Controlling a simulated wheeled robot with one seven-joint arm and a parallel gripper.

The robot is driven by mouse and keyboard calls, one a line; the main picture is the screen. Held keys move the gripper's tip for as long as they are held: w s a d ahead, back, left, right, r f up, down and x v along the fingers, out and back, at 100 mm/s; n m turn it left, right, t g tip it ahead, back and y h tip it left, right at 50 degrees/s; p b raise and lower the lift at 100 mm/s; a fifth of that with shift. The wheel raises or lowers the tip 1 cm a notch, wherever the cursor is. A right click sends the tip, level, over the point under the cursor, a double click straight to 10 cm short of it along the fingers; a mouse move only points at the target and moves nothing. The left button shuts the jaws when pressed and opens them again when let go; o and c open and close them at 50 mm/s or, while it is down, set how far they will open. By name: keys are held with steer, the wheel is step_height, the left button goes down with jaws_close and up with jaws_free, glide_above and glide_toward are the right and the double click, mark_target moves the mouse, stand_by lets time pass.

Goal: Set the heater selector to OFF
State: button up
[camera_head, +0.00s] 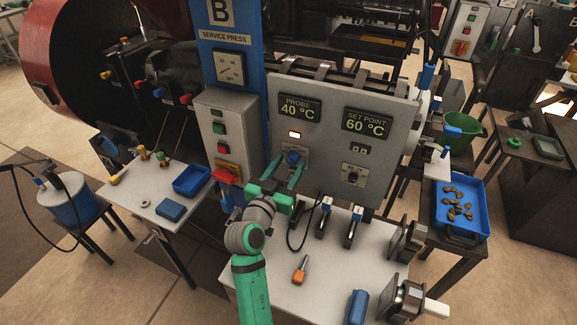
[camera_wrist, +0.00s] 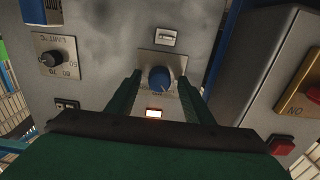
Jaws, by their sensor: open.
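The blue knob (camera_head: 292,157), which appears to be the heater selector, sits on a square plate on the grey control panel (camera_head: 330,100). It also shows in the wrist view (camera_wrist: 160,78), with a pale pointer mark on its face. Its plate lettering is too small to read. A lamp (camera_head: 294,134) above it is lit. My gripper (camera_head: 289,165) is open, with one green finger on each side of the knob. In the wrist view the fingers (camera_wrist: 161,84) flank the knob with gaps visible; contact cannot be told.
A black dial (camera_head: 354,175) is to the right on the same panel. A grey box (camera_head: 226,130) with buttons and a red-handled switch stands close on the left. Below, the white table (camera_head: 270,284) carries an orange-handled tool (camera_head: 301,270) and clamps.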

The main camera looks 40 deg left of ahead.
steer(key=c, duration=1)
steer(key=shift+c, duration=0.2)
steer(key=shift+n, duration=0.3)
steer(key=n, duration=0.3)
steer(key=shift+n, duration=2.1)
steer(key=o, duration=1)
